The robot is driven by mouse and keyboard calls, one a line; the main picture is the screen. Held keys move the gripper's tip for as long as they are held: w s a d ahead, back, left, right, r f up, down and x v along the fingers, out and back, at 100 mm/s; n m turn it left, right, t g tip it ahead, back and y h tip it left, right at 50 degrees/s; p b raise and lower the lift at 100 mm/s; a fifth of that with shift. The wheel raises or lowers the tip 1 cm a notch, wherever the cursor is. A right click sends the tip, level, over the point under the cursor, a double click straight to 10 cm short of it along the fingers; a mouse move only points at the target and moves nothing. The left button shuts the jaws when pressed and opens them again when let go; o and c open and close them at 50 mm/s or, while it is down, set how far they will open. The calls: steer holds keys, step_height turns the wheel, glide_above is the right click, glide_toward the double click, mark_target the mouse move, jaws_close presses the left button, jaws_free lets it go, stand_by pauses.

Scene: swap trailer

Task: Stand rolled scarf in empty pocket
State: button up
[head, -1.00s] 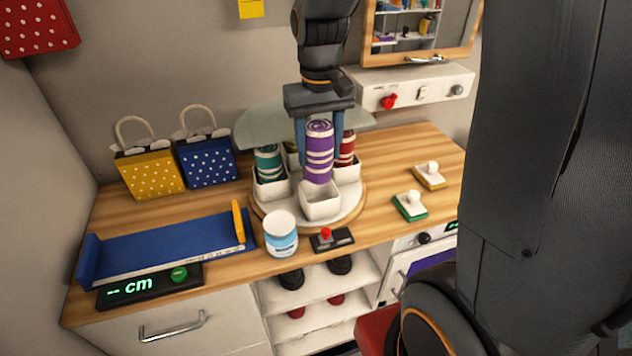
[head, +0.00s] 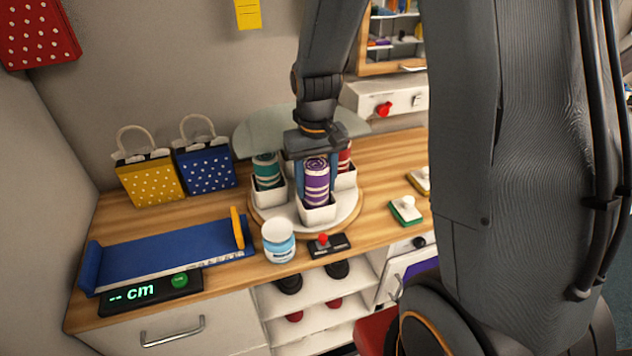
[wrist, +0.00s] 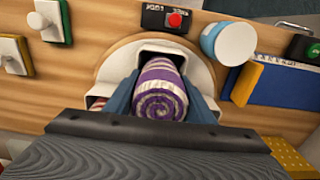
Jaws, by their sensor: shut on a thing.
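The rolled scarf (head: 316,180), purple with white stripes, stands upright with its lower end inside the front white pocket (head: 318,214) of the round carousel (head: 284,222). In the wrist view the scarf (wrist: 160,90) shows its spiral end between my blue fingers, with the pocket's rim (wrist: 172,48) around its far side. My gripper (head: 317,178) is shut on the scarf. Whether the scarf touches the pocket's floor is hidden. A teal rolled scarf (head: 266,168) stands in the left pocket (head: 268,194), and a red one (head: 344,158) in the right pocket (head: 346,180).
A white and blue jar (head: 279,240) and a black box with a red knob (head: 326,243) stand close in front of the carousel. A blue measuring tray (head: 160,246) lies left. Yellow (head: 150,182) and blue (head: 207,168) dotted bags stand behind. A translucent panel (head: 262,130) rises behind the pockets.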

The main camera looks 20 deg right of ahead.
steer(key=shift+f, duration=0.6)
steer(key=o, duration=1.1)
steer(key=shift+s, duration=0.1)
step_height(320, 180, up, 13)
steer(key=b, duration=0.3)
steer(key=shift+f, duration=0.1)
steer(key=s+f+t, duration=0.1)
steer(key=s+f, duration=0.8)
steer(key=shift+t, duration=0.4)
steer(key=shift+f, duration=0.1)
